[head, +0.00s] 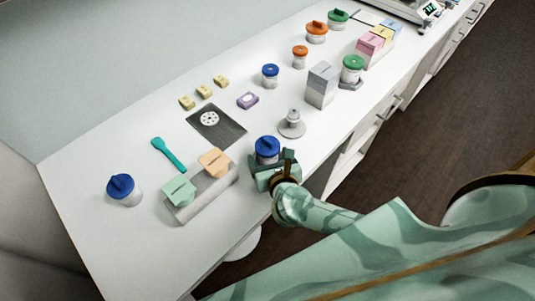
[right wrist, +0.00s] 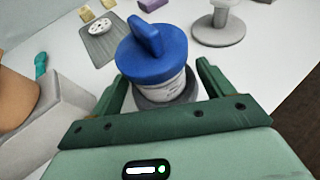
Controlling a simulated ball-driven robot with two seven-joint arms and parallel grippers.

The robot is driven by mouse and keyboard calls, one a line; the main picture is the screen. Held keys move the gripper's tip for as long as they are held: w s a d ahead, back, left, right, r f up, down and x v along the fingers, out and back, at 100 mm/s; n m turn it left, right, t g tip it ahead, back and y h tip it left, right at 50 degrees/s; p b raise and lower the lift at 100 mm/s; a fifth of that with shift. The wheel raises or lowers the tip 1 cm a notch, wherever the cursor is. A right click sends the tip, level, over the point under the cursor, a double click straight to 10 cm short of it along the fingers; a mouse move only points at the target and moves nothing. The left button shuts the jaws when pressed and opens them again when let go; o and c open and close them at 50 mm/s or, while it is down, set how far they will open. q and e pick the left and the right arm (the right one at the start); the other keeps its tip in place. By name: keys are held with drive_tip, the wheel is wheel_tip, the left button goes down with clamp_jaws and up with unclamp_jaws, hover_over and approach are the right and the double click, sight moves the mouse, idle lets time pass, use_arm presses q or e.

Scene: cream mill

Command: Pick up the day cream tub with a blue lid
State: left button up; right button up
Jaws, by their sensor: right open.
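A white tub with a blue lid (head: 267,146) stands upright near the table's front edge. It also shows large in the right wrist view (right wrist: 152,55), with a ridge on top of its lid and small print on its side. My right gripper (head: 273,167) is open, with its fingers on either side of this tub; contact cannot be told. Other blue-lidded tubs stand at the left (head: 122,189) and farther back (head: 270,75). The print is too small to tell which is day cream. My left gripper is not in view.
A grey tray (head: 205,196) with green and orange blocks lies left of the gripper. A grey stand (head: 292,126) is behind it to the right, near a grey box (head: 322,84). A dark mat (head: 228,133) and a teal spatula (head: 168,153) lie farther left.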

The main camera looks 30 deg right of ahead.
drive_tip(key=shift+w+f, duration=0.15)
drive_tip(key=shift+w, duration=0.15)
drive_tip(key=c, duration=1.3)
drive_tip(key=shift+r, duration=0.6)
drive_tip(key=s+r, duration=0.1)
drive_tip(key=r, duration=0.1)
drive_tip(key=s+r+p, duration=0.1)
drive_tip(key=s+r, duration=0.1)
drive_tip(key=r, duration=0.1)
drive_tip(key=s+r+p, duration=0.1)
drive_tip(key=r, duration=0.1)
drive_tip(key=shift+s+d+r, duration=0.1)
drive_tip(key=shift+s+r, duration=0.15)
drive_tip(key=v, duration=0.3)
drive_tip(key=d+v, duration=0.1)
drive_tip(key=v, duration=0.3)
drive_tip(key=d+v, duration=0.1)
drive_tip(key=v, duration=0.2)
drive_tip(key=shift+s+r, duration=0.3)
drive_tip(key=shift+r, duration=0.1)
